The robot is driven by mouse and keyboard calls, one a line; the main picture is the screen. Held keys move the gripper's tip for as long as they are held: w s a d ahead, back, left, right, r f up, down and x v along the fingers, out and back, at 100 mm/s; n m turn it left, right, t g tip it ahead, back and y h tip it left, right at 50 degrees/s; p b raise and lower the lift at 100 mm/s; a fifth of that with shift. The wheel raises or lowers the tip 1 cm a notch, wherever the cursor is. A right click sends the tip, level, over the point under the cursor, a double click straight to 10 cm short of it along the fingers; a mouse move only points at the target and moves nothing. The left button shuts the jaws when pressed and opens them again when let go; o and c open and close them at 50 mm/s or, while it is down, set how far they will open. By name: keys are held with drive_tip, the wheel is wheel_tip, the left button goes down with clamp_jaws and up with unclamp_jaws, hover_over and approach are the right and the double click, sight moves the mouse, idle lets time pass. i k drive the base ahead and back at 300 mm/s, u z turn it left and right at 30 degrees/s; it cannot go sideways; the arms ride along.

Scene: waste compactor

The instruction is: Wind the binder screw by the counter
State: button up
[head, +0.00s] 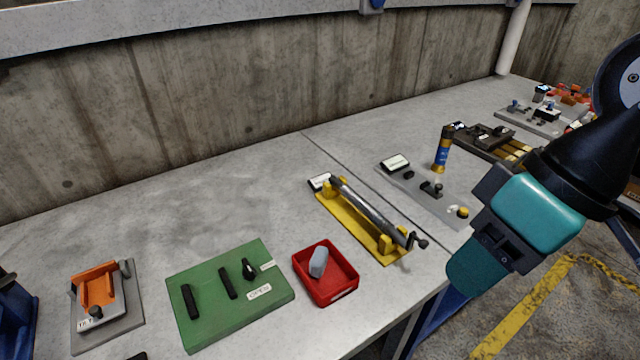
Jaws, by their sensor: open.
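The binder screw (368,206) is a long grey rod on a yellow base (385,251), lying slantwise on the grey table. A small dark crank with a round knob (421,243) is at its near right end. A small white-faced box (320,181), seemingly the counter, sits at its far left end; its reading is too small to make out. My gripper (485,237), teal and dark, hangs at the right, open and to the right of the crank, apart from it in the picture. Its fingertips are hard to make out. Nothing shows in its grip.
A red tray (325,299) with a grey block and a green board (230,328) marked OPEN lie to the left. An orange fixture (97,288) is far left.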

sight(380, 221)
drive_tip(key=k, duration=1.25)
drive_tip(key=u, duration=0.7)
drive_tip(key=i, duration=1.2)
drive_tip(key=z, duration=0.6)
drive_tip(key=k, duration=1.1)
drive_tip(key=z, duration=0.85)
drive_tip(key=i, duration=0.75)
drive_tip(key=u, duration=0.1)
